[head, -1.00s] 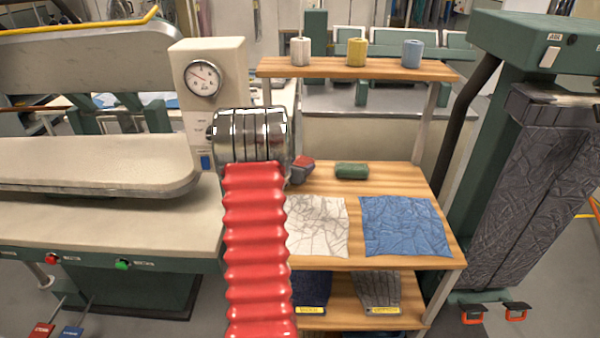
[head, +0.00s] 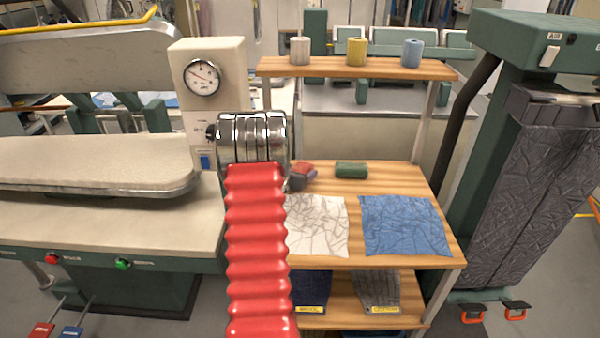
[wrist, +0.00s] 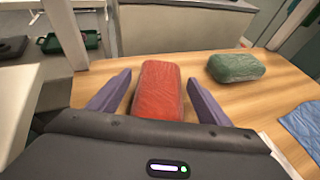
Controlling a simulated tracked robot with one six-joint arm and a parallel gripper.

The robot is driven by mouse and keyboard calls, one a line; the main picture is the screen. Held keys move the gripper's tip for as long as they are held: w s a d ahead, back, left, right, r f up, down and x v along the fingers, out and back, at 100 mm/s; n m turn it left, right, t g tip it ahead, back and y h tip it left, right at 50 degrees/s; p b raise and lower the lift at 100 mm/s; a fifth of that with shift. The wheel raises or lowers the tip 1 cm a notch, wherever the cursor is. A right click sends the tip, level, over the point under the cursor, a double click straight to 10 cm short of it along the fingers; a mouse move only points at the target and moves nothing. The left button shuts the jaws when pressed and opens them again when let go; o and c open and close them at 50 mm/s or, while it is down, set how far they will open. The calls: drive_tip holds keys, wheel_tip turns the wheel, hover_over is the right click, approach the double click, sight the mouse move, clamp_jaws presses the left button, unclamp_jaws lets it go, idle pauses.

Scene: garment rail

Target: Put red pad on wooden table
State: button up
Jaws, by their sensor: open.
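The red pad (wrist: 158,90) lies on the wooden table (wrist: 200,92), between the two purple fingers of my gripper (wrist: 158,100) in the wrist view. The fingers stand open, with a gap on both sides of the pad. In the head view only a small part of the red pad (head: 303,168) shows, behind my arm. My gripper (head: 300,181) is mostly hidden there by my red-sleeved arm and metal wrist. The wooden table (head: 400,178) is the middle shelf of the rack.
A green pad (head: 351,170) lies right of the red pad. A white cloth (head: 318,226) and a blue cloth (head: 405,226) lie at the table's front. Spools stand on the upper shelf (head: 330,68). A press (head: 95,170) with a gauge is at left.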

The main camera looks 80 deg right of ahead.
drive_tip(key=shift+w+a+r, duration=0.1)
drive_tip(key=shift+a+r, duration=0.2)
drive_tip(key=shift+a, duration=0.1)
drive_tip(key=v, duration=1.1)
drive_tip(key=shift+a, duration=0.1)
idle(0.7)
